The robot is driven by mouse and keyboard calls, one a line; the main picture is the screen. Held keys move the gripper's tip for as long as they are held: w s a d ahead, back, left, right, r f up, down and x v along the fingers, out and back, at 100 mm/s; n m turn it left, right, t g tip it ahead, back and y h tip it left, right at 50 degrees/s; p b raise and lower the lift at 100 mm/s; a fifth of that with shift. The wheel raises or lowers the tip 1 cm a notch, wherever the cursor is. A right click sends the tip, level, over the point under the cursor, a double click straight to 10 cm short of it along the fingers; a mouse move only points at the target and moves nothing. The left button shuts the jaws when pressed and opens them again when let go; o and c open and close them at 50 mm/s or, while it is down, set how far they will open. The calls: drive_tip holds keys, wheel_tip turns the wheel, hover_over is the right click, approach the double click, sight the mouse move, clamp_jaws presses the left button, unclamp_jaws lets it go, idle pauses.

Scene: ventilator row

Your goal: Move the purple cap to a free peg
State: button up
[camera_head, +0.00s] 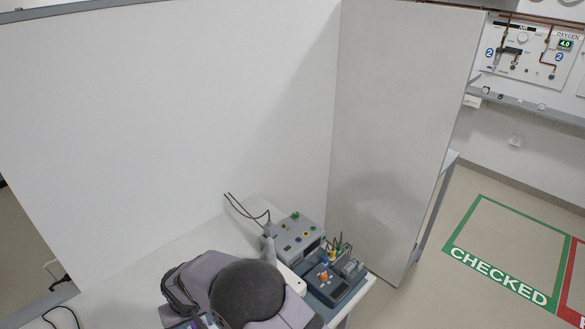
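I cannot make out a purple cap with certainty. A blue-grey tray (357,291) on the white table holds an orange round piece and several upright parts with yellow, green and dark tops. These parts are too small to tell which are pegs and which of them are free. My grey arm with its dark round joint fills the bottom middle and covers part of the table and the tray's left side. I cannot make out my gripper's fingers, nor anything held in them.
A grey box (309,243) with a green knob and coloured spots stands behind the tray, with dark cables to its left. White panels (200,120) close off the back and right of the table (160,243). A bare strip of table lies left of the box.

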drive_tip(key=shift+w+f, duration=0.1)
drive_tip(key=shift+f, duration=0.3)
idle(0.4)
clamp_jaws()
